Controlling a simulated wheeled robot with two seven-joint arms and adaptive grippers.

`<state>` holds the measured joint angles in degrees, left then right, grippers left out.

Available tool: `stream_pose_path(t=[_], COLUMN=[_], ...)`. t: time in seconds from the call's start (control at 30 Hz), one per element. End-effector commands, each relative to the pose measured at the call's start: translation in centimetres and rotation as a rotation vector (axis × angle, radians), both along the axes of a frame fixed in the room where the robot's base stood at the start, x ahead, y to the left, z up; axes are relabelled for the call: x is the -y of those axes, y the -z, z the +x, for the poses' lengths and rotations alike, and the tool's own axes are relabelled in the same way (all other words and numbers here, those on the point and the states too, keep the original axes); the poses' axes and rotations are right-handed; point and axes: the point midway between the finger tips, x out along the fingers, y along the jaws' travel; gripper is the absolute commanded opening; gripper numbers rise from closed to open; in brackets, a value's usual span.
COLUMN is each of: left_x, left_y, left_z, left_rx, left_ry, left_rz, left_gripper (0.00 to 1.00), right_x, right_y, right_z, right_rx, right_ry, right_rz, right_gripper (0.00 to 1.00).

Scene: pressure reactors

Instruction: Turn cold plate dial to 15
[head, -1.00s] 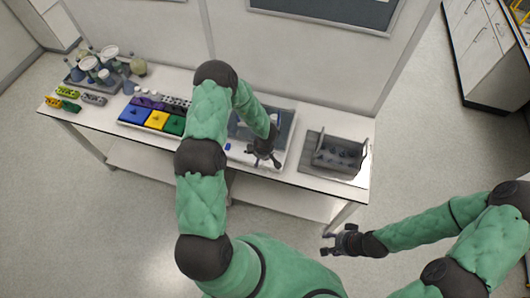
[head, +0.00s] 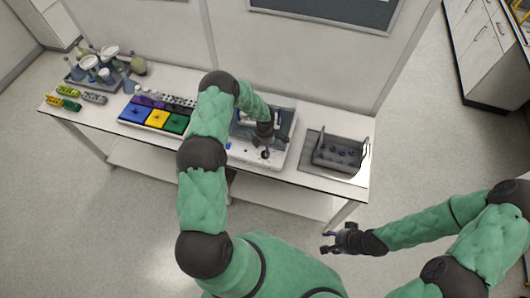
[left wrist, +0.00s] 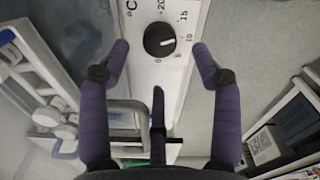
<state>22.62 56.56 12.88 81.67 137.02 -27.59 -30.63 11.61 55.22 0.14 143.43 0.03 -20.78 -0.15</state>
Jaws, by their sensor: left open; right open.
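The cold plate (head: 283,155) is a white unit on the bench, partly covered by my left arm. Its black round dial (left wrist: 159,39) shows in the left wrist view, with a white pointer mark directed right, roughly at the 10. The printed scale around it shows °C, 20, 15, 10, 5 and 0. My left gripper (left wrist: 160,48) is open, with one purple finger on each side of the dial and clear gaps; contact is not seen. In the head view the left gripper (head: 269,142) is over the plate's front. My right gripper (head: 329,240) is open and empty, away from the bench.
A grey rack (head: 340,152) stands right of the cold plate. Blue, yellow and green boxes (head: 157,118) lie to its left, with a glassware tray (head: 100,72) at the far left. A metal bar (left wrist: 125,106) runs near the left finger. The floor in front is clear.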

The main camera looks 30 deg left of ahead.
Motion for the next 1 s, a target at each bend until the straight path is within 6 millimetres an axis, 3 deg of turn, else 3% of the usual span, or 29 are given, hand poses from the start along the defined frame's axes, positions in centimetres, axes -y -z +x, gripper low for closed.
stream_pose_path(t=[0.3, 0.77, 0.97, 1.0], left_x=[0.0, 0.0, 0.0, 0.0], left_y=[4.3, 5.4, 5.3, 5.3], left_z=[0.0, 0.0, 0.0, 0.0], left_rx=[0.000, 0.000, 0.000, 0.000], left_ry=[0.000, 0.000, 0.000, 0.000], left_rz=[0.000, 0.000, 0.000, 0.000], left_gripper=[0.64, 0.64, 0.10, 0.08], right_x=[0.0, 0.0, 0.0, 0.0], right_y=[-0.5, -0.6, -0.6, -0.6], right_z=[0.0, 0.0, 0.0, 0.0], right_rx=[0.000, 0.000, 0.000, 0.000], right_ry=[0.000, 0.000, 0.000, 0.000], right_rz=[0.000, 0.000, 0.000, 0.000], right_gripper=[0.50, 0.50, 0.50, 0.50])
